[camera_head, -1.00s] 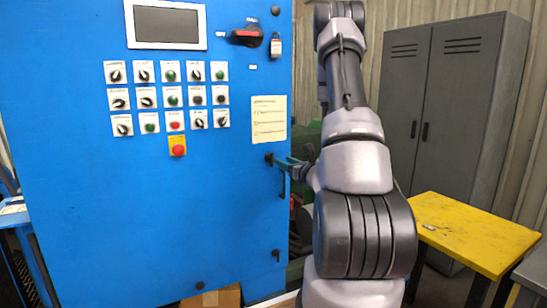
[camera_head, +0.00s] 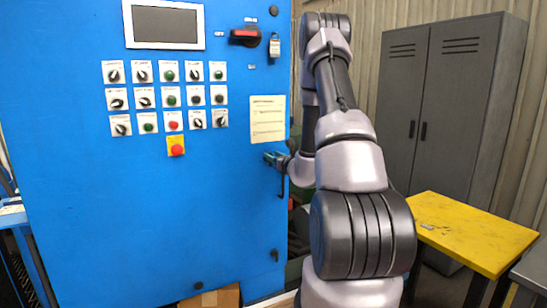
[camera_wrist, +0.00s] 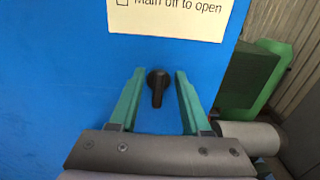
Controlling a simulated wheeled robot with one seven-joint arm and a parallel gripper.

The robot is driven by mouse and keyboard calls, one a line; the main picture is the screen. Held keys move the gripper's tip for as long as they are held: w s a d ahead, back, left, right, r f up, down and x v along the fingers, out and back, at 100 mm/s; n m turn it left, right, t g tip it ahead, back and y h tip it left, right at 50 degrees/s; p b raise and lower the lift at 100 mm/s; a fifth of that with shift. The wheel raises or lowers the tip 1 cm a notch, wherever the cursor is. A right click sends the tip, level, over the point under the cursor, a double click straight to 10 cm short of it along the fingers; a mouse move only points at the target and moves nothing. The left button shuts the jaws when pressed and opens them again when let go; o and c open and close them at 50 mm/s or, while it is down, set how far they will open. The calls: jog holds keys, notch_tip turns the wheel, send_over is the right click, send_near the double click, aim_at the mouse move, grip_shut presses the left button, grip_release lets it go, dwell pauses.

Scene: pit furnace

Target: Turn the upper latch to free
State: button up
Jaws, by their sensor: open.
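The upper latch (camera_wrist: 157,87) is a small black turn piece on the right part of the blue cabinet door. In the wrist view its round head is at the top and its lever points down, tilted very slightly. My gripper (camera_wrist: 160,72) has green fingers, open, one on each side of the latch with a gap to both. In the head view my gripper (camera_head: 271,158) is at the door's right edge, below the paper notice, and hides the latch there.
The blue cabinet (camera_head: 90,210) carries rows of knobs and buttons, a red-handled main switch (camera_head: 246,34) and a padlock (camera_head: 275,47). A lower black latch (camera_head: 275,255) sits near the door's bottom right. A yellow table (camera_head: 470,232) and grey locker (camera_head: 440,110) stand at right.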

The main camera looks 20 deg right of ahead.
grip_shut()
jog(key=shift+d+f+m, duration=0.35)
jog(key=shift+f+m, duration=0.05)
jog(key=shift+m, duration=2.6)
jog(key=shift+d+f+m, duration=0.4)
jog(key=shift+m, duration=2.6)
jog(key=shift+d+f+m, duration=0.35)
jog(key=shift+f+m, duration=0.05)
jog(key=shift+m, duration=2.6)
